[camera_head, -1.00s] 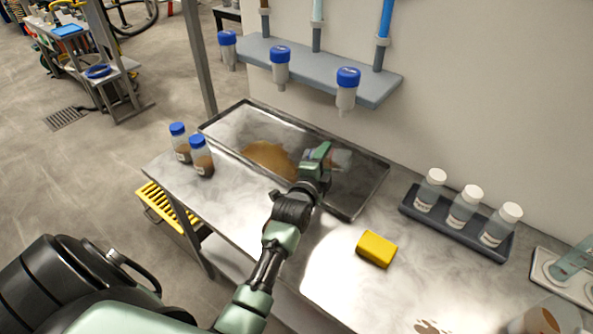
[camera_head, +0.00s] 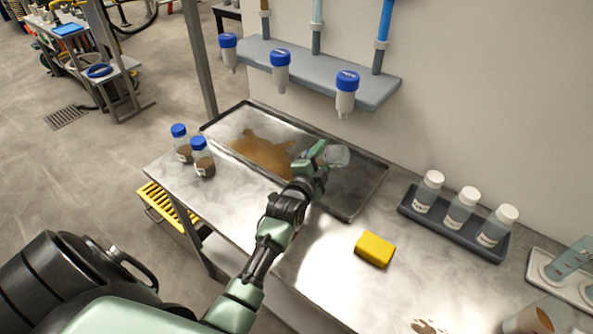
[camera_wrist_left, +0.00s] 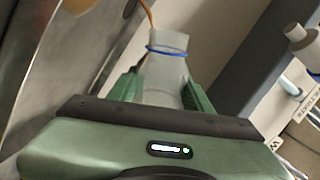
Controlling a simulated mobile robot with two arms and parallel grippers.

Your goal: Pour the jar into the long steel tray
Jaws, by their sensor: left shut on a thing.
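The long steel tray (camera_head: 376,187) lies on the steel bench against the wall. A brown puddle (camera_head: 262,152) covers part of its left and middle floor. My left gripper (camera_head: 318,158) is over the tray's right half, shut on a clear jar (camera_head: 338,155) that is tipped over. In the left wrist view the jar (camera_wrist_left: 168,60) sits between the green fingers (camera_wrist_left: 165,92), with a blue ring near its mouth. A thin orange-brown stream (camera_wrist_left: 148,12) shows at the mouth. How much is left inside I cannot tell. My right gripper is not in view.
Two blue-capped jars (camera_head: 203,160) with brown contents stand left of the tray. A yellow sponge (camera_head: 375,249) lies in front of it. A dark rack (camera_head: 410,206) of white-capped bottles is at the right. A shelf (camera_head: 377,92) with blue-topped cones overhangs behind.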

